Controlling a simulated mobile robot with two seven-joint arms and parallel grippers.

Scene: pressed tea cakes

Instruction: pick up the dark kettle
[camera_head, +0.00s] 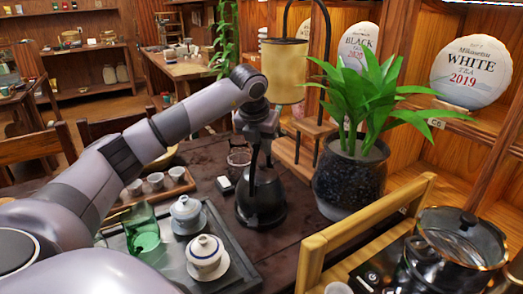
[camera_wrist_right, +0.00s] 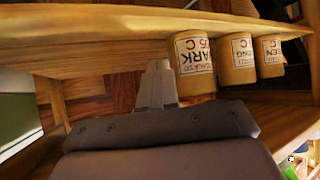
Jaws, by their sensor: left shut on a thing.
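The dark kettle (camera_head: 262,206) is black, with a wide round base and a tall handle, and stands upright in the middle of the dark table in the head view. My left gripper (camera_head: 257,150) comes down from above and is shut on the kettle's handle. The gripper hides part of the handle. I cannot tell whether the kettle's base touches the table. My right gripper (camera_wrist_right: 157,88) shows in the right wrist view with its fingers together and nothing between them, away from the kettle.
A tray (camera_head: 246,276) with lidded cups and a green glass pitcher (camera_head: 142,230) lies left of the kettle. A potted plant (camera_head: 350,180) stands close on its right. A glass pot (camera_head: 455,248) is at the right front. Labelled jars (camera_wrist_right: 194,65) line a shelf near my right gripper.

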